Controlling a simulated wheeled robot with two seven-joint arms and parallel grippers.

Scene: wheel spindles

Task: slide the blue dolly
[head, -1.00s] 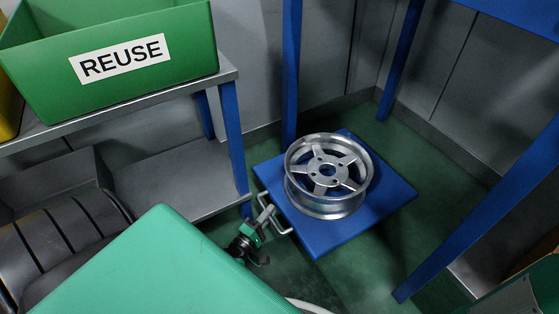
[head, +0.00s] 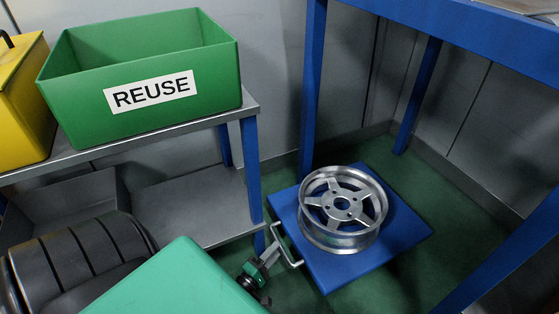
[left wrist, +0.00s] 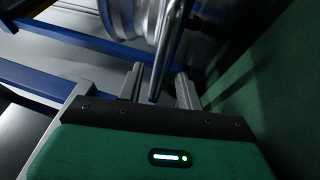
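The blue dolly (head: 402,240) is a flat square platform on the floor, between the grey shelf and the blue table legs. A silver five-spoke wheel (head: 342,205) lies on it. A metal loop handle (head: 291,262) sticks out from its left side. My left gripper (head: 272,250) is at this handle, low beside the shelf leg. In the left wrist view, the two fingers (left wrist: 160,88) stand apart, with the handle bar (left wrist: 170,45) running between them and a gap showing beside it. The wheel's rim (left wrist: 139,18) shows beyond. My right gripper is not in view.
A green REUSE bin (head: 150,100) and a yellow container (head: 22,105) stand on the grey shelf (head: 190,125) at left. Blue table legs (head: 313,90) stand behind and right of the dolly (head: 500,255). Green floor shows right of the dolly.

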